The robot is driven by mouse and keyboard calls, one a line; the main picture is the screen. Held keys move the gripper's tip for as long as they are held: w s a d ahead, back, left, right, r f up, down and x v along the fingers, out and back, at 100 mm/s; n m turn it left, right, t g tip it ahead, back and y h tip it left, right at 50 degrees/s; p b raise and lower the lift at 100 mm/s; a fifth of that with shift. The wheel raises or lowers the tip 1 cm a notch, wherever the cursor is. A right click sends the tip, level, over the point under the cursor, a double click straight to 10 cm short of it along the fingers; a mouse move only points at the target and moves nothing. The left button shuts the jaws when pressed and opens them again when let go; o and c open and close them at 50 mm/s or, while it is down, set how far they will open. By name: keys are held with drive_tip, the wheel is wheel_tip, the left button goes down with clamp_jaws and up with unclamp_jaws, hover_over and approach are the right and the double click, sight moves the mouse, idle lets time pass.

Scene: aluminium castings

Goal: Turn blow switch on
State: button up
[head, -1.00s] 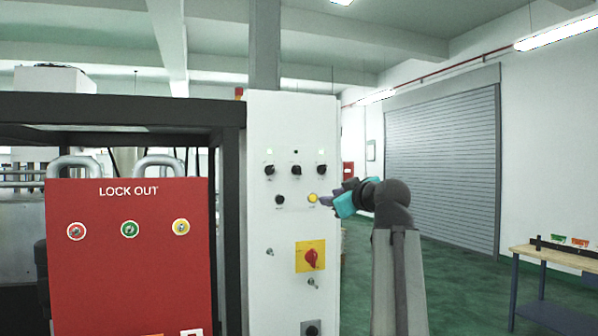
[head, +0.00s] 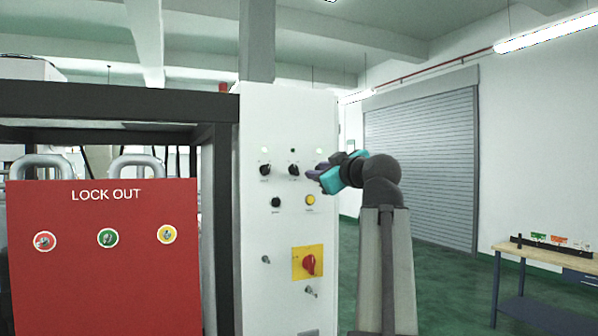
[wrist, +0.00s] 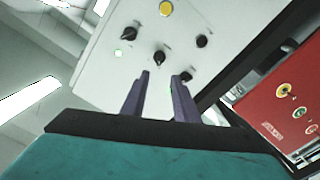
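A white control panel (head: 270,275) carries a row of dark knobs. The left knob (head: 265,170) and middle knob (head: 293,170) show; my gripper hides the right one in the head view. The wrist view, turned roughly upside down, shows the right knob (wrist: 138,27), middle knob (wrist: 159,57) and left knob (wrist: 186,76). The labels are too small to read, so I cannot tell which is the blow switch. My gripper (head: 313,173) is at the height of this row, at the panel's right side. Its purple fingers (wrist: 161,76) are apart and empty, seemingly clear of the knobs.
Below the row are another dark knob (head: 276,202) and a yellow button (head: 310,201). A red rotary switch (head: 309,264) on a yellow plate sits lower. A red lockout box (head: 105,270) stands left. A workbench (head: 540,262) stands right, with open green floor between.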

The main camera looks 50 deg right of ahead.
sight(296, 170)
drive_tip(key=shift+w+d, duration=0.15)
drive_tip(key=shift+w, duration=0.05)
drive_tip(key=p+x, duration=0.5)
drive_tip(key=x, duration=0.7)
drive_tip(key=shift+r, duration=0.15)
drive_tip(key=shift+w+d, duration=0.25)
drive_tip(key=shift+w, duration=0.45)
clamp_jaws()
